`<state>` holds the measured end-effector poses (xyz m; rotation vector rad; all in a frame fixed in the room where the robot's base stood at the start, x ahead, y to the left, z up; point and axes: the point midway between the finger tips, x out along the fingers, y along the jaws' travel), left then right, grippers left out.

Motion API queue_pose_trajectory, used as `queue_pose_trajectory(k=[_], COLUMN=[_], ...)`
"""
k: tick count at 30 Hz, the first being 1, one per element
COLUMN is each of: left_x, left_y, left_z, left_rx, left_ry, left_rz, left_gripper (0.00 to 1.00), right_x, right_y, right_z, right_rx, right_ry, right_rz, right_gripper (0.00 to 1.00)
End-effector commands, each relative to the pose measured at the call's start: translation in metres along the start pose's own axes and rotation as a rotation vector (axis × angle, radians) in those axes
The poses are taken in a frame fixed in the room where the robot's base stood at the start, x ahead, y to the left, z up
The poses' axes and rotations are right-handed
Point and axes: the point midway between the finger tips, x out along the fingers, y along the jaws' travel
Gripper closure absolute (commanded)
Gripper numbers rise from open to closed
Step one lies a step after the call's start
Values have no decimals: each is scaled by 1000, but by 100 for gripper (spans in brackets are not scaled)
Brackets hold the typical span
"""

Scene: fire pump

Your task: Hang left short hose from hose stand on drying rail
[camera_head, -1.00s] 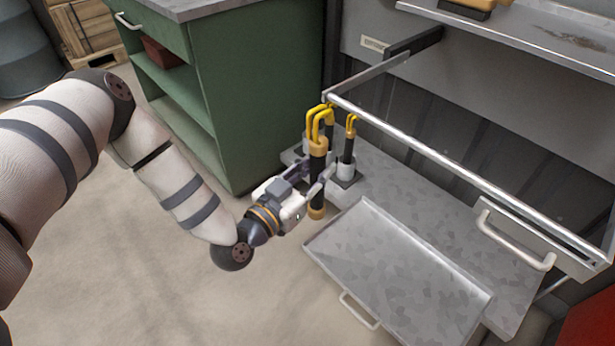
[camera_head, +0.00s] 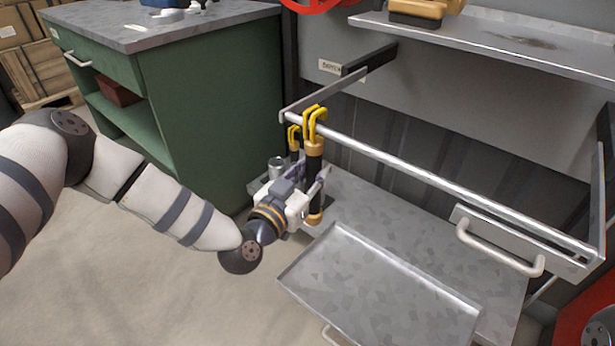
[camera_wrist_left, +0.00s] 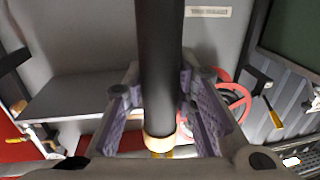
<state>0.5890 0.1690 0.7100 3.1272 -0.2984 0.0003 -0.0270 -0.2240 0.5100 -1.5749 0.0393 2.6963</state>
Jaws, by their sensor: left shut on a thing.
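My left gripper (camera_head: 307,190) is shut on a short black hose (camera_head: 314,178) and holds it upright. The hose has orange bands at top and bottom and yellow hooks (camera_head: 315,119) on top. In the left wrist view the black hose (camera_wrist_left: 160,65) stands between the two fingers. The hooks overlap the left part of the silver drying rail (camera_head: 420,174); I cannot tell whether they sit over it or in front of it. Another hose with yellow hooks (camera_head: 294,132) is behind, partly hidden, near a metal cup of the hose stand (camera_head: 276,165). My right gripper is not in view.
A metal tray (camera_head: 385,290) lies in front below the rail. A white-handled bracket (camera_head: 500,245) is at the rail's right end. A green cabinet (camera_head: 215,110) stands at left. A metal shelf (camera_head: 500,48) runs above the rail.

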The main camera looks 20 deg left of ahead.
Motion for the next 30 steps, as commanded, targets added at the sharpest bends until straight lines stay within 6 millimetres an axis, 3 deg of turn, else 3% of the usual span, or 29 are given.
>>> queue_pose_trajectory(k=[14, 15, 18, 26, 30], left_x=[0, 0, 0, -1, -16], left_y=[0, 0, 0, 0, 0], left_z=[10, 10, 10, 12, 12], left_rx=[0, 0, 0, 0, -1], left_ry=[4, 4, 3, -2, -3], left_rz=[0, 0, 0, 1, 1], left_gripper=[100, 71, 52, 52, 52], right_x=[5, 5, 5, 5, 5], right_y=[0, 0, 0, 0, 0], right_z=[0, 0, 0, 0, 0], right_rx=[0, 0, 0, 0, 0], right_ry=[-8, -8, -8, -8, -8], right_rz=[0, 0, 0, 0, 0], right_gripper=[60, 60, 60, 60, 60])
